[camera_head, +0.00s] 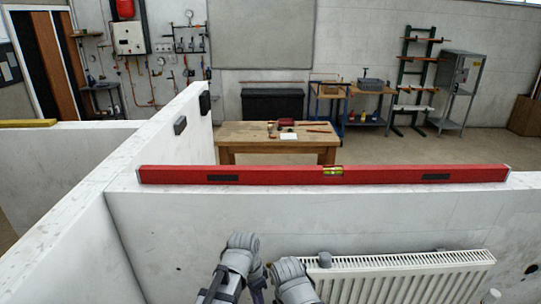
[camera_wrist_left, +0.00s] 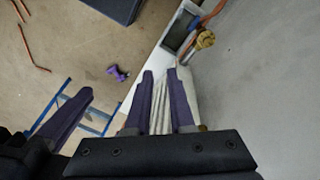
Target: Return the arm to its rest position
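My left arm and my right arm come up side by side at the bottom middle of the head view, in front of the white partition wall (camera_head: 300,222). Their fingertips do not show clearly there. In the left wrist view my left gripper (camera_wrist_left: 160,75) has its two purple fingers apart. A pale ribbed surface, probably the radiator, shows behind the gap; I see nothing clearly held. Another purple finger (camera_wrist_left: 68,115) shows at the left, probably of my right gripper; its opening cannot be judged. The white radiator (camera_head: 400,280) is by the wall, just right of my arms.
A red spirit level (camera_head: 280,174) lies along the wall's top edge. A side wall (camera_head: 90,190) stands at the left. A workbench (camera_head: 245,140) is beyond. The left wrist view shows a brass fitting (camera_wrist_left: 205,39) and a purple item (camera_wrist_left: 118,73) on the floor.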

